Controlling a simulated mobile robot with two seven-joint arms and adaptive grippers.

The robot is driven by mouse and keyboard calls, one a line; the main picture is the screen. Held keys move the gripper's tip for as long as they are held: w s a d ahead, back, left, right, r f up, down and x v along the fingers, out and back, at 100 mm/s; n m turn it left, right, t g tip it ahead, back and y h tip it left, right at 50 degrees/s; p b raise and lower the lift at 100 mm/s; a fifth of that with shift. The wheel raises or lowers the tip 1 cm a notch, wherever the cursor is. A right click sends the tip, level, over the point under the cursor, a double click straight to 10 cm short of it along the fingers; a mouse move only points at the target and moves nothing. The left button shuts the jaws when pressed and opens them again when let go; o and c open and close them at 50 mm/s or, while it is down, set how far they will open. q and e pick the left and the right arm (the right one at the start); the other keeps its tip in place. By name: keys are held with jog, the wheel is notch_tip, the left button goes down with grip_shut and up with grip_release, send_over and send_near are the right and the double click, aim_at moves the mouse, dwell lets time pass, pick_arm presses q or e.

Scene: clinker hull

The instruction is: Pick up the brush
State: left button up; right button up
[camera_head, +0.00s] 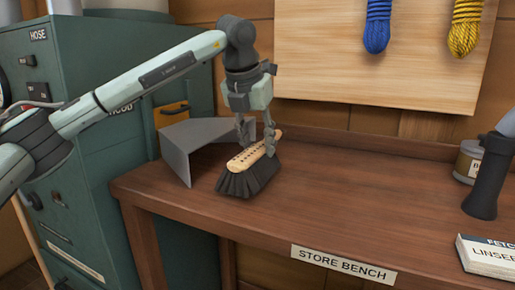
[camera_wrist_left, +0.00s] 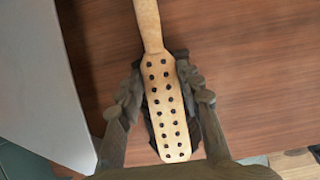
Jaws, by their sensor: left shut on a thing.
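The brush (camera_head: 253,158) has a pale wooden back with rows of dark dots and dark bristles pointing down. It is at the left end of the bench in the head view. My left gripper (camera_head: 257,146) comes down on it from above and is shut on its wooden body. In the left wrist view the brush (camera_wrist_left: 165,100) lies between the two fingers of the left gripper (camera_wrist_left: 162,95), with its handle pointing to the top. I cannot tell whether the bristles touch the bench top. My right gripper is not clearly in view.
The store bench (camera_head: 350,195) has a wide clear middle. A green cabinet (camera_head: 80,200) stands left.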

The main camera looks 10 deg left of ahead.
aim_at(261, 142)
pick_arm(q)
notch_tip(261, 142, up, 3)
jog(key=shift+r, duration=0.1)
jog(key=s+a+r, duration=0.5)
jog(key=a+r, duration=0.2)
jog(key=a, duration=0.3)
jog(key=shift+s+a+b, duration=0.15)
jog(key=shift+s+b, duration=0.15)
pick_arm(e)
jog(key=shift+s+r, duration=0.45)
jog(key=shift+r, duration=0.15)
jog(key=shift+w+r, duration=0.1)
jog(key=shift+w, duration=0.2)
